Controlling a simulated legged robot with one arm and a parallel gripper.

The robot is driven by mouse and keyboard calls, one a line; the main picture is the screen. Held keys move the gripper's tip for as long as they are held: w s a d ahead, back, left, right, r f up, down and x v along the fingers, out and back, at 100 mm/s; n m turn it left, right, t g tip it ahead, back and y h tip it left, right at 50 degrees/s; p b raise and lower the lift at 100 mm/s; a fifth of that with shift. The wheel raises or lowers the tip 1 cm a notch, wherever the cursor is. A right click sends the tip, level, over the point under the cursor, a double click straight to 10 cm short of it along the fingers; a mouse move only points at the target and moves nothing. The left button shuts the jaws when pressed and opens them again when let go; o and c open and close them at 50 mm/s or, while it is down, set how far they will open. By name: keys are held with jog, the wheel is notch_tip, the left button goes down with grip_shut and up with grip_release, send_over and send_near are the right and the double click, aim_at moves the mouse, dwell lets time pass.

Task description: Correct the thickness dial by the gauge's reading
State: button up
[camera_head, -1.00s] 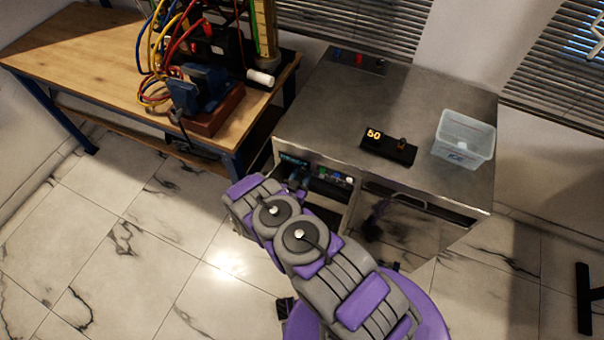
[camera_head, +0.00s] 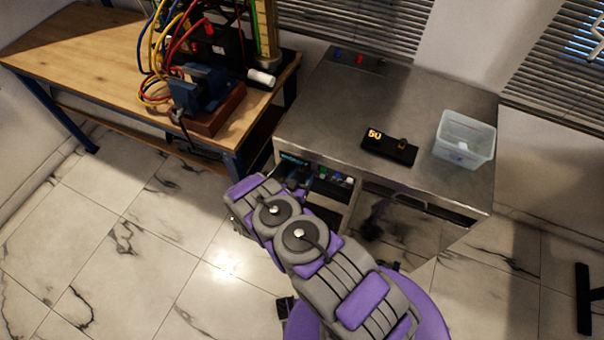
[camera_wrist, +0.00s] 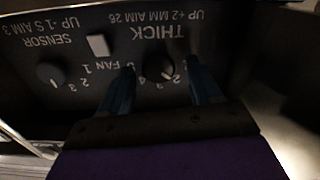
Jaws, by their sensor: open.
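The thickness dial (camera_wrist: 160,68) is a dark round knob with a white pointer mark on a black panel. Its label reads THICK, UP +2 MM AIM 26, upside down in the wrist view. My gripper (camera_wrist: 163,80) is open, with one blue finger on each side of this dial; I cannot tell if either finger touches it. In the head view my arm reaches to the control panel (camera_head: 333,177) under the metal bench top, and the fingers are not clear there. A black block (camera_head: 389,146) on the bench shows orange characters that look like 50; it may be the gauge.
In the wrist view, a second dial (camera_wrist: 50,75) labelled SENSOR and a pale square switch (camera_wrist: 97,45) near FAN sit left of the thickness dial. A clear bin (camera_head: 464,139) stands on the metal bench (camera_head: 430,95). A wooden table (camera_head: 75,55) with a blue vise (camera_head: 203,90) is at left.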

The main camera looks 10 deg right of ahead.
jog(key=p+v, duration=0.3)
jog(key=v, duration=1.4)
jog(key=shift+a, duration=0.15)
